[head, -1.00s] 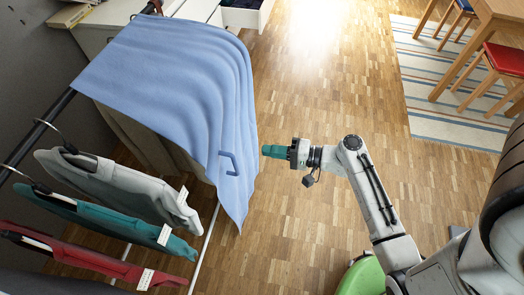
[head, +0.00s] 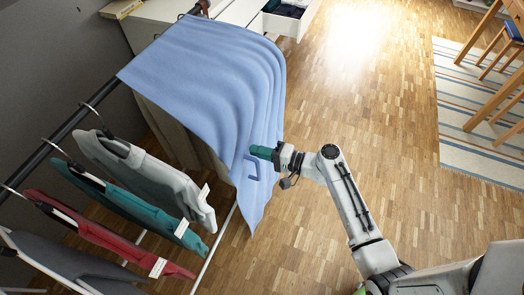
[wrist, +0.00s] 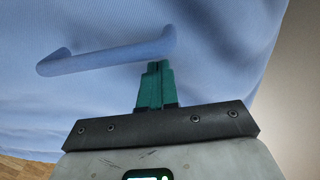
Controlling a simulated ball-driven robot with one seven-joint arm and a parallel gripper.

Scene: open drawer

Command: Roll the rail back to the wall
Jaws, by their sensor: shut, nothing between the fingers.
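The clothes rail has a dark top bar (head: 68,123) with a light blue cloth (head: 205,75) draped over its far end. A blue bar handle (head: 252,169) sits on the cloth's hanging side; it also shows in the wrist view (wrist: 105,55). My gripper (head: 253,150) has teal fingers, shut and empty, pointing at the cloth close to the handle. In the wrist view, the fingertips (wrist: 155,67) are just below the handle's right end. I cannot tell whether they touch it. The wall (head: 40,70) is dark grey, at the left.
Grey, teal and red garments hang on the near part of the rail. A white cabinet (head: 150,28) stands behind the cloth, and an open drawer (head: 288,22) is at the top. Wooden floor (head: 360,110) is clear between the rail and the striped rug (head: 470,120).

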